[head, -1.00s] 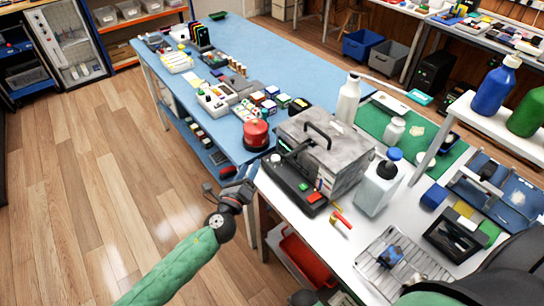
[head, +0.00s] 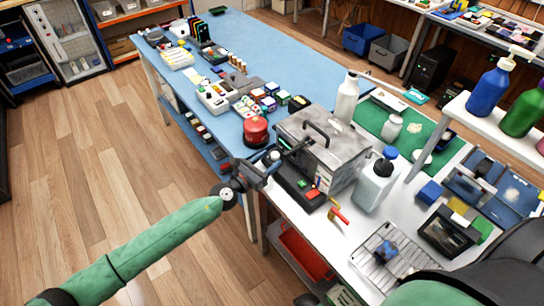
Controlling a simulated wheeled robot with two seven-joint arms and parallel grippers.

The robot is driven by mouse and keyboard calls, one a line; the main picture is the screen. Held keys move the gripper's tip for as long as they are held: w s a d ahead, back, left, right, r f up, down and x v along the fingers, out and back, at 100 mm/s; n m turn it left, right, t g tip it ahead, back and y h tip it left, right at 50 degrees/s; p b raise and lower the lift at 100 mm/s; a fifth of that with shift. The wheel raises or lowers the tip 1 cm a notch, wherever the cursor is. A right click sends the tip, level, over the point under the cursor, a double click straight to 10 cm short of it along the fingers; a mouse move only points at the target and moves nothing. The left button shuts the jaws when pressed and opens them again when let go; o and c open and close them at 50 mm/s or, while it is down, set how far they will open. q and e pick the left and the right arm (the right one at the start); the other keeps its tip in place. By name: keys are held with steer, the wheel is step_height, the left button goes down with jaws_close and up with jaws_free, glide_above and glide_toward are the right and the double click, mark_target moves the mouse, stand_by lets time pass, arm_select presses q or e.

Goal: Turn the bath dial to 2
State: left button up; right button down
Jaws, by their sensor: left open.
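The bath (head: 318,145) is a grey metal box with a black lid handle. It stands on the white bench, with a black control panel (head: 297,183) along its front left side. The panel carries a green button and a red switch. My left gripper (head: 270,164) is open at the panel's far left end, where the dial seems to be. Its fingers cover most of that end, so I cannot read the dial's setting or tell whether they touch it. My right gripper is not in view; part of my right arm shows at the lower right.
A red round container (head: 256,131) stands on the blue table close behind my left gripper. The floor at left is clear.

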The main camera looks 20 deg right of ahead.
arm_select(q)
steer(key=shift+x, duration=1.05)
steer(key=c, duration=1)
steer(key=shift+o, duration=0.2)
